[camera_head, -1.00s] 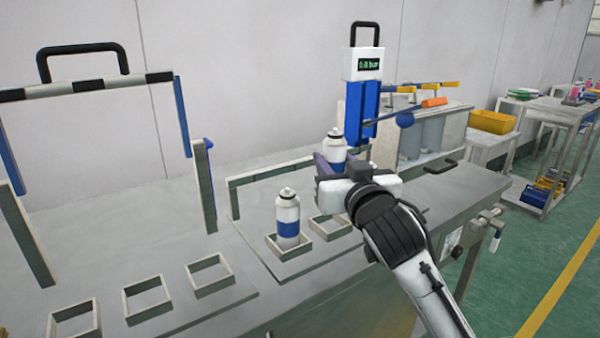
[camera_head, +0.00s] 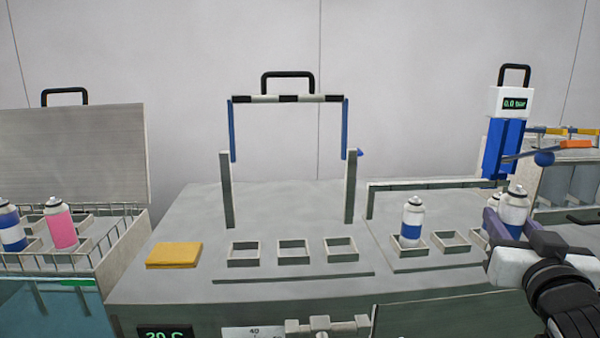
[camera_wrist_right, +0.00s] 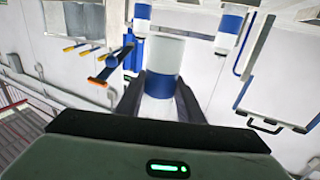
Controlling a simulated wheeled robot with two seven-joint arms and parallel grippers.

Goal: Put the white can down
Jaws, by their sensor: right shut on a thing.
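My right gripper (camera_head: 506,228) is shut on a white can (camera_head: 515,208) with a blue band and a grey top, at the right of the bench. In the right wrist view the held can (camera_wrist_right: 165,60) sits upside down in the picture between the dark fingers (camera_wrist_right: 161,98). Another white-and-blue can (camera_head: 494,205) stands just behind it, partly hidden. A third white-and-blue can (camera_head: 412,222) stands upright in a square holder to the left. An empty square holder (camera_head: 450,242) lies between that can and my gripper. Whether the held can touches anything below is hidden. My left gripper is out of view.
A blue press with a pressure display (camera_head: 514,104) stands behind my right gripper. A wire crate (camera_head: 120,235) at left holds cans, one pink (camera_head: 60,224).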

